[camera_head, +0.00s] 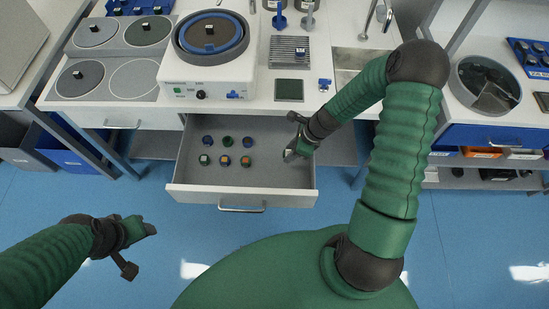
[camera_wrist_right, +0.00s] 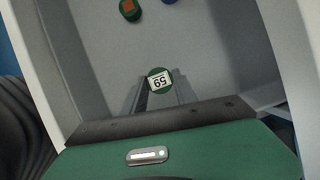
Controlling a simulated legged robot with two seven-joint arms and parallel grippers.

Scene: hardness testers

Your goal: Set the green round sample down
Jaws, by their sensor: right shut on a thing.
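The green round sample (camera_wrist_right: 159,80), with a white label reading 59 on top, sits between the fingertips of my right gripper (camera_wrist_right: 160,92) in the right wrist view. The right gripper is shut on it. In the head view my right gripper (camera_head: 291,154) is over the right part of the open drawer (camera_head: 190,190), near its right wall, and the held sample is hard to make out there. I cannot tell whether the sample touches the drawer floor. My left gripper (camera_head: 148,229) is over the blue floor at left, apart from everything; its jaws are unclear.
Several round samples (camera_head: 225,160) stand in two rows in the left-middle of the drawer. A green one with an orange-red top (camera_wrist_right: 130,9) shows in the wrist view. The drawer's front and right parts are bare. A grinding machine (camera_head: 208,75) stands on the counter above.

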